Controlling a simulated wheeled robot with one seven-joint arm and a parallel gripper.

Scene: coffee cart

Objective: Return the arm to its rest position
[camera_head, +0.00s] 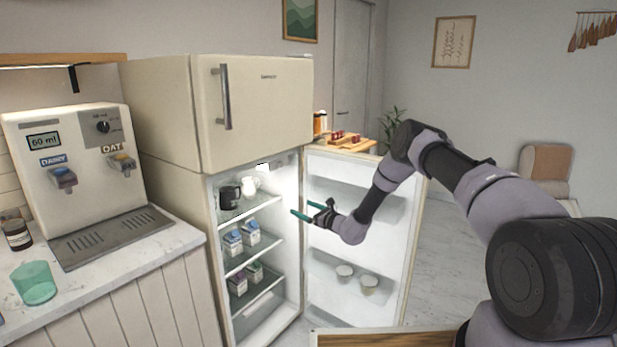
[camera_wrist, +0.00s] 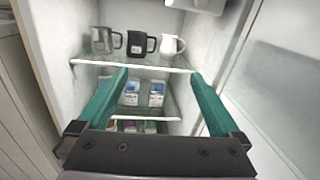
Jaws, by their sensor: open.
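My gripper (camera_head: 300,209) is at the open front of the fridge, between its shelves and the opened lower door (camera_head: 400,262). In the wrist view my gripper (camera_wrist: 158,88) has its two teal fingers wide apart, with nothing between them, pointing at the fridge shelves. My arm reaches in from the right of the head view, passing in front of the open door. On the top shelf (camera_wrist: 90,62) stand a grey metal pitcher (camera_wrist: 101,41), a black pitcher (camera_wrist: 137,45) and a white pitcher (camera_wrist: 170,46).
Milk cartons (camera_head: 233,243) stand on the lower shelves. Two small cups (camera_head: 368,283) sit in the door. The upper fridge door (camera_head: 260,105) is closed. At left, a counter holds a milk dispenser (camera_head: 75,165), a teal cup (camera_head: 34,285) and a dark jar (camera_head: 17,235).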

